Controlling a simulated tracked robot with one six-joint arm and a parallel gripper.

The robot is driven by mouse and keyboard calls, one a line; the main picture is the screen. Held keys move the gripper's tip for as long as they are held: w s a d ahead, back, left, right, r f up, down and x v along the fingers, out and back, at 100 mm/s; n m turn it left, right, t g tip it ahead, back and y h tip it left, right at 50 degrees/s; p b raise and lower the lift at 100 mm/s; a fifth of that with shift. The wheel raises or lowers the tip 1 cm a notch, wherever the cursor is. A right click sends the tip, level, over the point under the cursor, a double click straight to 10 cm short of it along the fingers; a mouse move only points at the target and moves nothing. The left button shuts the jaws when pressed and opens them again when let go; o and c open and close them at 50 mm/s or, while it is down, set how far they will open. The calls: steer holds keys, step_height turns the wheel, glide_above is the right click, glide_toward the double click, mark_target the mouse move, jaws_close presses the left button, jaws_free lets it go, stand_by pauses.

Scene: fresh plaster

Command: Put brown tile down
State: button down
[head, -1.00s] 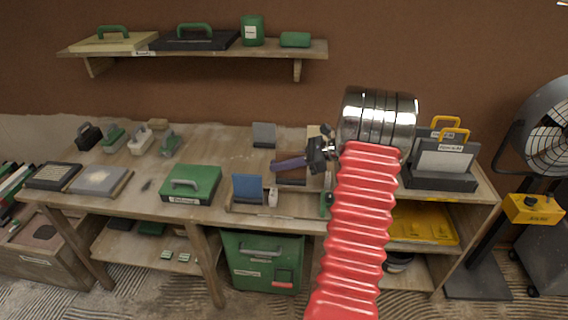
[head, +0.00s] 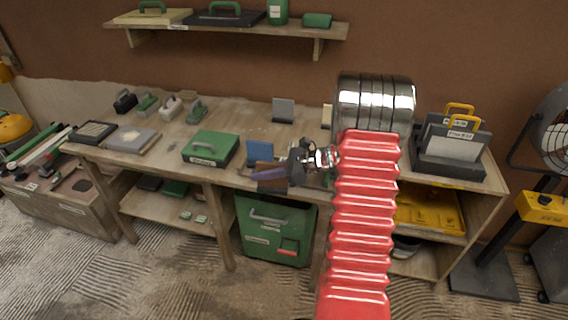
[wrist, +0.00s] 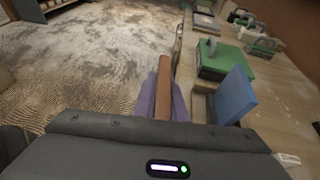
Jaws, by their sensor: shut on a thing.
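The brown tile (wrist: 163,95) is upright and edge-on between the purple fingers of my gripper (wrist: 162,102) in the wrist view. In the head view, my gripper (head: 271,177) is shut on the brown tile (head: 265,166) near the table's front edge. A blue tile (head: 260,153) stands upright just behind it; in the wrist view the blue tile (wrist: 236,96) stands right of the held tile, apart from it. My gripper and arm hide much of the wooden holder around the blue tile.
A green case (head: 211,148) sits left of the blue tile on the workbench (head: 238,120). A grey tile (head: 284,109) and a cream tile (head: 327,116) stand at the back. A rack with yellow-handled boards (head: 450,150) is at the right. A green bin (head: 272,235) stands under the bench.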

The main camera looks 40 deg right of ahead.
steer(key=a+f+n, duration=0.1)
steer(key=a+f, duration=0.2)
steer(key=a, duration=0.8)
steer(key=s+a+f+g+y, duration=0.1)
steer(key=a+f, duration=0.3)
steer(key=a, duration=0.7)
steer(key=shift+s+f+n+g, duration=0.25)
steer(key=shift+s+n+g, duration=0.05)
steer(key=shift+n, duration=0.1)
steer(key=shift+a, duration=0.2)
